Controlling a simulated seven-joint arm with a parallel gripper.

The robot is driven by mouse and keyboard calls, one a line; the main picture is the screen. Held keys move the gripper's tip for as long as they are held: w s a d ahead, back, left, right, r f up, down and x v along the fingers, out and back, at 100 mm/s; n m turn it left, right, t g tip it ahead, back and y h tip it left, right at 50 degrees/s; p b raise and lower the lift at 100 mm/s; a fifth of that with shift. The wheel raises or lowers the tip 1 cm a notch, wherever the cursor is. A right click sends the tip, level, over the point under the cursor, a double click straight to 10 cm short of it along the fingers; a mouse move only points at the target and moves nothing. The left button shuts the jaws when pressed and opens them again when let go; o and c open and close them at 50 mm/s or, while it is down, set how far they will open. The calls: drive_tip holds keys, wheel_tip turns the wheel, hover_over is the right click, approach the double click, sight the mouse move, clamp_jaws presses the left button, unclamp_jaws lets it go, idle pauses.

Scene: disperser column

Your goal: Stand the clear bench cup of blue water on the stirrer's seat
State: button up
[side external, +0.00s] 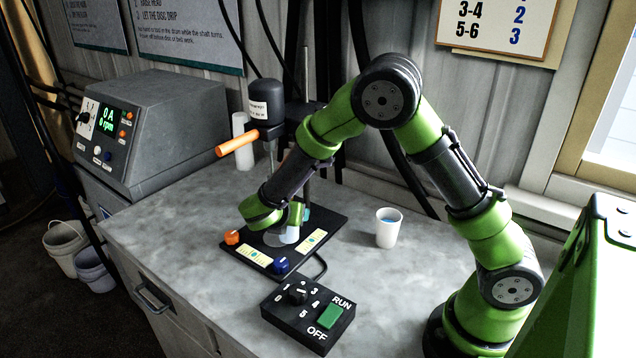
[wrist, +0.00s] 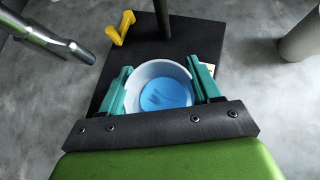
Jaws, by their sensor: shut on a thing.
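My gripper (side external: 286,222) is low over the black base plate (side external: 326,226) of the stirrer. It is shut on a pale, see-through cup (side external: 281,238) of blue water. In the wrist view the cup (wrist: 160,71) sits between the two teal fingers (wrist: 160,88), with blue water (wrist: 165,94) inside, over the black plate (wrist: 205,40). The cup looks upright. My gripper partly covers it in the side view, and I cannot tell whether its bottom touches the plate. The stirrer's motor head (side external: 266,100) is above and behind my gripper.
A second, white cup (side external: 388,232) with blue liquid stands right of the plate. A black control box (side external: 308,312) is in front. An orange handle (side external: 237,143) juts left from the column. A grey meter box (side external: 165,125) stands at left. The bench's front left is clear.

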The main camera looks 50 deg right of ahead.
drive_tip(key=w, duration=0.4)
drive_tip(key=shift+s+f, duration=0.1)
drive_tip(key=shift+f, duration=0.65)
drive_tip(key=shift+f, duration=0.15)
drive_tip(key=o, duration=1.2)
